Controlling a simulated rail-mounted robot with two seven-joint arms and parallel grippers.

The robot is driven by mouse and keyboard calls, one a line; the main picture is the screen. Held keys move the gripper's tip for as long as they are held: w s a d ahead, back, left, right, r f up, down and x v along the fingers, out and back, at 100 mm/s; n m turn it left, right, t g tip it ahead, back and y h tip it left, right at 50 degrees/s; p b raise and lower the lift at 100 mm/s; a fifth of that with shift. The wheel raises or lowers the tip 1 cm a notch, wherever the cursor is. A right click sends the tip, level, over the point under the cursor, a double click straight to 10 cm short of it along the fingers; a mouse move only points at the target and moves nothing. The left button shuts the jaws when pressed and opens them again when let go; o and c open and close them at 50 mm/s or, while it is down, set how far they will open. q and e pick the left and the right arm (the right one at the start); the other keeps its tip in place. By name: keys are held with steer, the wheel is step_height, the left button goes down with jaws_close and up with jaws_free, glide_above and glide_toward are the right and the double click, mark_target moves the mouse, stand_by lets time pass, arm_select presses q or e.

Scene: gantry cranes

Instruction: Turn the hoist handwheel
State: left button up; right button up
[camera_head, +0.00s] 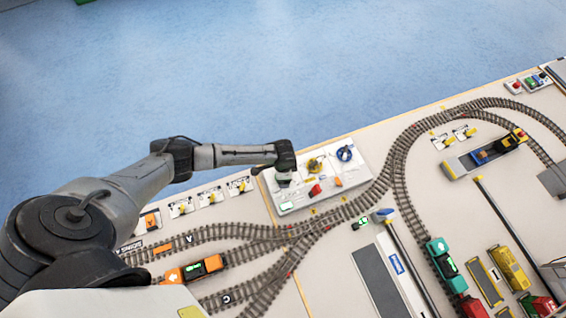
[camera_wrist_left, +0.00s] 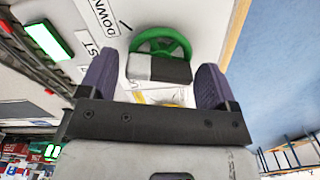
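The green handwheel (camera_wrist_left: 165,36) shows in the left wrist view, beside labels reading "DOWN" and partly "ST". A block, part white and part black (camera_wrist_left: 158,68), sits in front of its lower rim. My left gripper (camera_wrist_left: 155,84) is open. Its two purple finger pads stand apart on either side of the block, with the wheel just beyond. I cannot tell whether the pads touch anything. In the head view my left gripper (camera_head: 283,178) is over the left end of the white control panel (camera_head: 300,203) and mostly hides the wheel. My right gripper is not in view.
The panel also carries a blue wheel (camera_head: 345,154), a yellow part (camera_head: 315,165) and a red part (camera_head: 315,190). Lever plates (camera_head: 210,196) stand left of it. Tracks (camera_head: 345,210) and an orange locomotive (camera_head: 194,269) lie in front. Blue floor is clear behind.

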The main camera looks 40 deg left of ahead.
arm_select(q)
steer(key=shift+o, duration=0.6)
step_height(320, 180, up, 14)
steer(key=p, duration=0.1)
steer(key=shift+f, duration=0.15)
stand_by(0.6)
